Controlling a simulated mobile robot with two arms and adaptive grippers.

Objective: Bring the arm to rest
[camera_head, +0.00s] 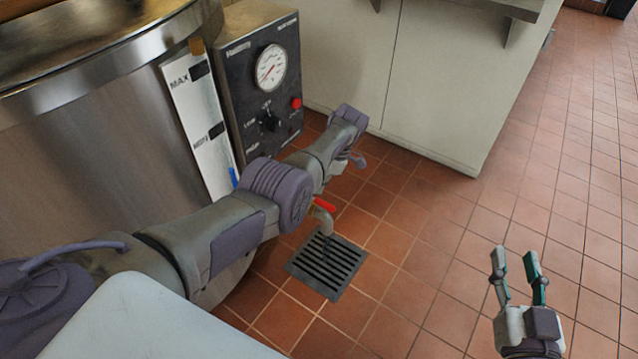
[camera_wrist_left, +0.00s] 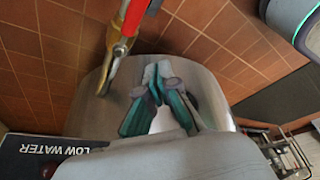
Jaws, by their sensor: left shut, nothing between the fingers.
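My left arm (camera_head: 215,235) reaches in from the left across the front of the kettle, bent at the elbow, with its far end in front of the control box. Its fingers are not clear in the head view. In the left wrist view my left gripper (camera_wrist_left: 160,85) has its green-lined fingers together, with nothing between them. My right gripper (camera_head: 515,258) is at the lower right of the head view, over the tiled floor, with its two fingers apart and empty.
The steel kettle (camera_head: 110,140) fills the left side. Its control box (camera_head: 262,85) has a gauge and knob. A red-handled tap (camera_head: 324,210) sits above a floor drain (camera_head: 328,266), and also shows in the left wrist view (camera_wrist_left: 122,30). A pale cabinet (camera_head: 430,80) stands behind. Floor is clear at right.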

